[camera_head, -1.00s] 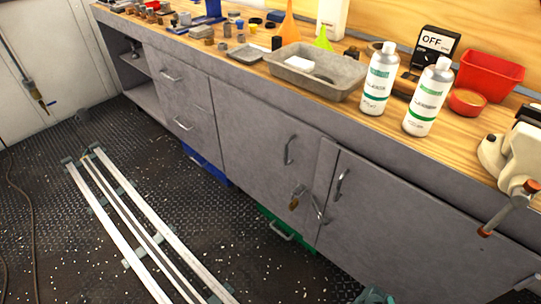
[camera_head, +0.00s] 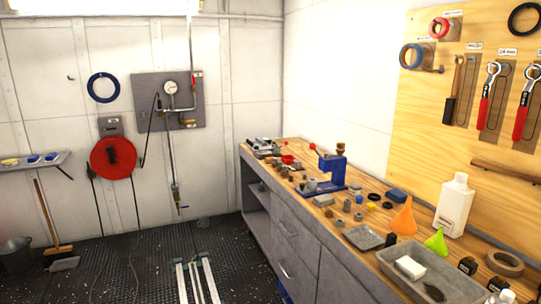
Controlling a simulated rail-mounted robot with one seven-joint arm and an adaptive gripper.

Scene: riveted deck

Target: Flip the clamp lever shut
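I cannot clearly make out a clamp lever. At the far end of the wooden bench (camera_head: 322,200) sits a group of small metal fixtures (camera_head: 264,148), too small to tell apart. Beside them stands a blue press-like tool (camera_head: 333,170) with a brownish top. A small red ball (camera_head: 312,146) shows just left of it, and a red piece (camera_head: 288,159) lies lower. I cannot tell whether either belongs to a lever. My gripper is not in view.
Metal rails (camera_head: 197,282) run along the dark floor. A grey tray (camera_head: 430,272), orange funnel (camera_head: 403,219) and white bottle (camera_head: 455,206) stand on the near bench. Wrenches (camera_head: 488,95) hang on the pegboard. A red hose reel (camera_head: 113,158) and gauge panel (camera_head: 168,101) are on the wall.

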